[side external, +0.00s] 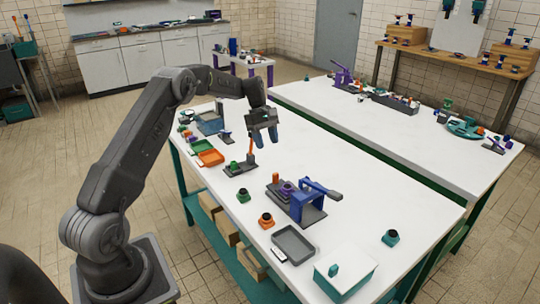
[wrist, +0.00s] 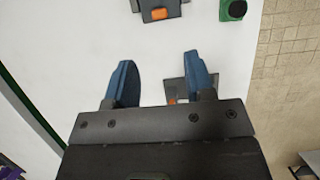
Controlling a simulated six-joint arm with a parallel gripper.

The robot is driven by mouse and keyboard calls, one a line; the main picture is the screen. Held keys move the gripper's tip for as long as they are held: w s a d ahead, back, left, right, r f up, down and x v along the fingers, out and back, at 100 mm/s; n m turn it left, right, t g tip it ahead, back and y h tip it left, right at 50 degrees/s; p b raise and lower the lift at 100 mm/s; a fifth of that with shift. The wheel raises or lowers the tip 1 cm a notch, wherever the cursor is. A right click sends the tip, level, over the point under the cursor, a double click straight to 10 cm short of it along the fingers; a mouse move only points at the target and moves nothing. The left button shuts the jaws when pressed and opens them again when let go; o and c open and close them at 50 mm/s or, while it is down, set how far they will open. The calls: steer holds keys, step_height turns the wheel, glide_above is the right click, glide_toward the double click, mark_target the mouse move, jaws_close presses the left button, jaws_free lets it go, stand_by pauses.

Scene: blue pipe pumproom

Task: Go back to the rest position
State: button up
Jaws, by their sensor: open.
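My gripper (side external: 266,138) hangs over the white worktable (side external: 345,228), its two blue fingers pointing down. In the wrist view the fingers (wrist: 160,75) are spread apart, with nothing held between them. An orange upright post on a dark base (side external: 239,168) stands just below and left of the fingers in the side view. In the wrist view a grey plate with an orange part (wrist: 171,98) shows beyond and between the fingers, partly hidden by the right one.
Orange (side external: 211,158) and green (side external: 200,146) trays lie at the left edge. A second white table (side external: 395,125) stands behind. There is clear air above the worktable.

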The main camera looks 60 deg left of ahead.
steer(key=shift+v, duration=0.75)
